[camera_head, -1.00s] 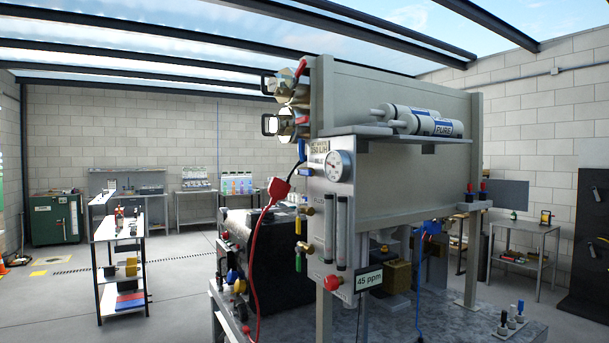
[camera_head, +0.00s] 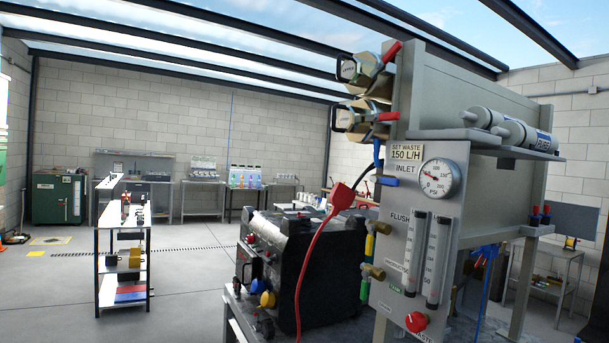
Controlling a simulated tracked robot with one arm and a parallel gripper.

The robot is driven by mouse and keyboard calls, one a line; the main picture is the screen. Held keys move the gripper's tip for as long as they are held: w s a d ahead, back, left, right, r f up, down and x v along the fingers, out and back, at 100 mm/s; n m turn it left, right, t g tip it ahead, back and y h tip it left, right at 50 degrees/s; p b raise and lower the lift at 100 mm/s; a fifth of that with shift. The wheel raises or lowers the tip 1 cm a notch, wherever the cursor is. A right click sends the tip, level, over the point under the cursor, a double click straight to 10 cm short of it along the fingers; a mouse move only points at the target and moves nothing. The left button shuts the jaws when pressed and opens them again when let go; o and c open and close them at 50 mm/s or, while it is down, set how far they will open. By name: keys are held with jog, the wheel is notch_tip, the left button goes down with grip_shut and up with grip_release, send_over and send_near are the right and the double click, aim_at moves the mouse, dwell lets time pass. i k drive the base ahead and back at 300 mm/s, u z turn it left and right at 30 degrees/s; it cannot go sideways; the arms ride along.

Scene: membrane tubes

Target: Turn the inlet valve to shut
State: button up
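The white panel (camera_head: 455,155) of the membrane rig stands right of centre, with an "INLET" label (camera_head: 407,168) near its top left. A blue lever (camera_head: 377,158) stands roughly upright at the panel's left edge beside that label. It looks like the inlet valve's handle, but its valve body and exact setting are hard to make out. My gripper is not in view, so its distance from the lever does not show.
A pressure gauge (camera_head: 440,178), two flow tubes and a red knob (camera_head: 416,321) sit on the panel. A red cable (camera_head: 315,250) hangs left of it before a black machine (camera_head: 285,265). A shelf cart (camera_head: 122,235) stands left. Floor between is clear.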

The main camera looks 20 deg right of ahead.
aim_at(383, 180)
jog(key=u, duration=0.2)
jog(key=i, duration=1.25)
jog(key=z, duration=0.55)
jog(key=i, duration=0.7)
jog(key=z, duration=0.55)
jog(key=k, duration=0.9)
jog(key=z, duration=0.2)
jog(key=i, duration=0.9)
jog(key=u, duration=0.1)
